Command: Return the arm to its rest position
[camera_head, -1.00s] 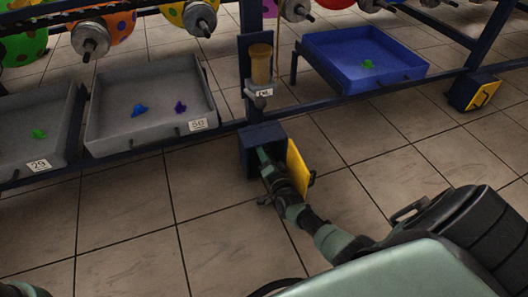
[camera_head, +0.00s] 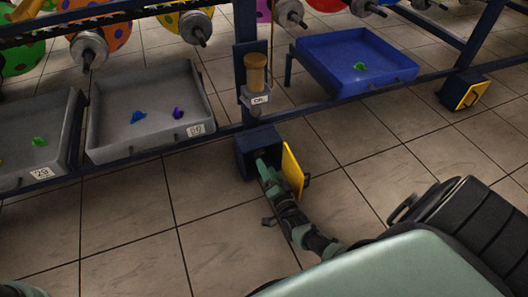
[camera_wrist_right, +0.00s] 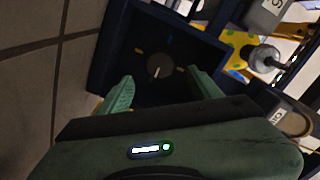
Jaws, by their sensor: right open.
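My right gripper (camera_head: 262,162) is at the mouth of a dark blue box (camera_head: 243,160) whose yellow door (camera_head: 292,170) stands open. In the right wrist view the two green fingers (camera_wrist_right: 160,92) are apart with nothing between them. A round dark knob (camera_wrist_right: 154,66) with a pale mark shows inside the box, beyond the fingertips. The right arm reaches in from the lower right of the head view. My left gripper is not in view.
An amber cylinder (camera_head: 256,75) stands above the box. Another box with a yellow door (camera_head: 469,96) is at right. Tiled floor in front is clear.

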